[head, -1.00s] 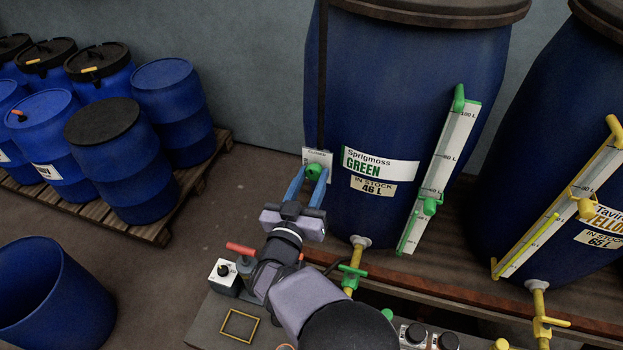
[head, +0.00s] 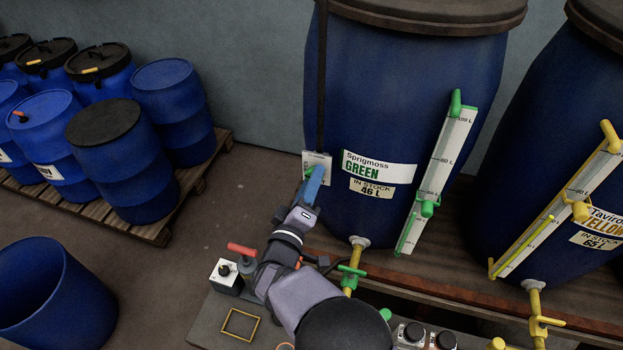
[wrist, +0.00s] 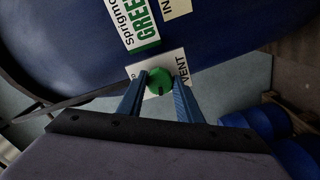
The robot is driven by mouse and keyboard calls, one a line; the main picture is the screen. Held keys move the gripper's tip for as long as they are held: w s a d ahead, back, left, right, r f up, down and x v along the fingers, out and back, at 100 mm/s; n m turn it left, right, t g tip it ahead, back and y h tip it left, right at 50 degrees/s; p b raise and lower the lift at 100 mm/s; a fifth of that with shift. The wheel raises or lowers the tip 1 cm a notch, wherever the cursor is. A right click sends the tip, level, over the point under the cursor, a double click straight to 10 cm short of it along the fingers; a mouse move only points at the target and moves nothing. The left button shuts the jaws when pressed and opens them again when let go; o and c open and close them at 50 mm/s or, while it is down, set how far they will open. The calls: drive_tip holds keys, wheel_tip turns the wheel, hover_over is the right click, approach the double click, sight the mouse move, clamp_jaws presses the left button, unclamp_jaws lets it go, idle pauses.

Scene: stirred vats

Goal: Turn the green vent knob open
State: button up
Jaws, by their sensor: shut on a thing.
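The green vent knob (wrist: 159,80) sits on a white plate (wrist: 177,66) marked VENT, on the blue Sprigmoss GREEN vat (head: 420,80). In the wrist view a dark mark on the knob's face points down the picture. My gripper (wrist: 160,84) is shut on the knob, with one blue finger on each side of it. In the head view my gripper (head: 313,174) is turned nearly edge-on, and its fingers hide most of the knob (head: 308,171). Part of the plate's lettering is hidden.
A green-trimmed level gauge (head: 437,172) runs up the vat's right side. A green-handled tap (head: 351,271) is below the vat. A yellow-marked vat (head: 545,150) stands at right. A small control box with a black knob (head: 226,270) and a red lever (head: 242,249) are near my arm.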

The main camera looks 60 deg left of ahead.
drive_tip(key=shift+n, duration=1.3)
drive_tip(key=shift+p, duration=0.3)
drive_tip(key=o, duration=1)
drive_tip(key=shift+o, duration=0.2)
drive_tip(key=b+v, duration=0.3)
drive_tip(key=v, duration=0.4)
drive_tip(key=shift+s, duration=0.2)
drive_tip(key=shift+d, duration=0.1)
